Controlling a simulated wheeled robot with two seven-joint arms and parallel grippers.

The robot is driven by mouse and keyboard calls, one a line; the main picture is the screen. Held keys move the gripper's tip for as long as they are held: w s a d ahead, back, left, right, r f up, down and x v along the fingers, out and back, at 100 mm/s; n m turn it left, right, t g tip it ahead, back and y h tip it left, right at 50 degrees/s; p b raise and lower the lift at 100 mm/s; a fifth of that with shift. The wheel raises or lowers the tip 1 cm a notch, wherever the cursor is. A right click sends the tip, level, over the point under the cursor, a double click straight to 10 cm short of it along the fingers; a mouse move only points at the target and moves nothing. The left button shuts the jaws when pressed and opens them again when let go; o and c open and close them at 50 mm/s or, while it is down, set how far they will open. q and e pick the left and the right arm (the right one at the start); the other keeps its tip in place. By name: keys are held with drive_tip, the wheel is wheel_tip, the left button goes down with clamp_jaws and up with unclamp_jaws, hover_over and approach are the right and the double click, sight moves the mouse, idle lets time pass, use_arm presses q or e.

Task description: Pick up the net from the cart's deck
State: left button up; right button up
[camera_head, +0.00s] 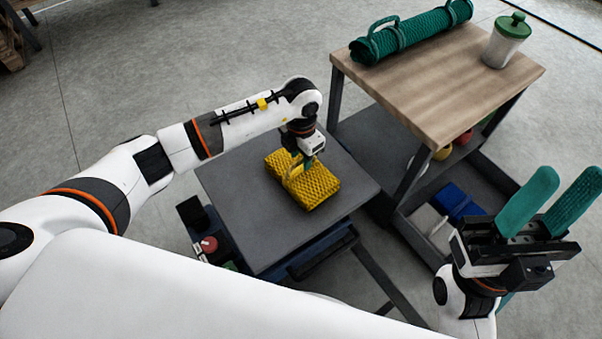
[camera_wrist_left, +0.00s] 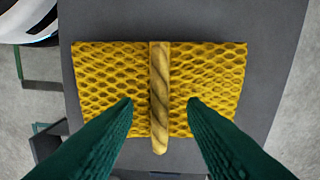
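The yellow net (camera_head: 318,188) is a folded bundle with a honeycomb mesh, lying on the grey deck of the cart (camera_head: 240,200). A rope-like handle strap (camera_wrist_left: 159,90) runs across its middle in the left wrist view. My left gripper (camera_head: 305,165) is right over the net. In the left wrist view its two green fingers (camera_wrist_left: 160,108) are open, one on each side of the strap, with gaps between. Whether the fingertips touch the mesh I cannot tell. My right gripper (camera_head: 545,205) is open and empty at the right, fingers pointing up, away from the cart.
A wood-topped table (camera_head: 440,85) stands behind and right of the cart, with a rolled green net (camera_head: 410,33) and a green-lidded jar (camera_head: 506,42) on it. Its lower shelf holds balls and a blue item (camera_head: 457,203). Bare deck surrounds the yellow net.

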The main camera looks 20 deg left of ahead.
use_arm(q)
clamp_jaws()
idle(1.4)
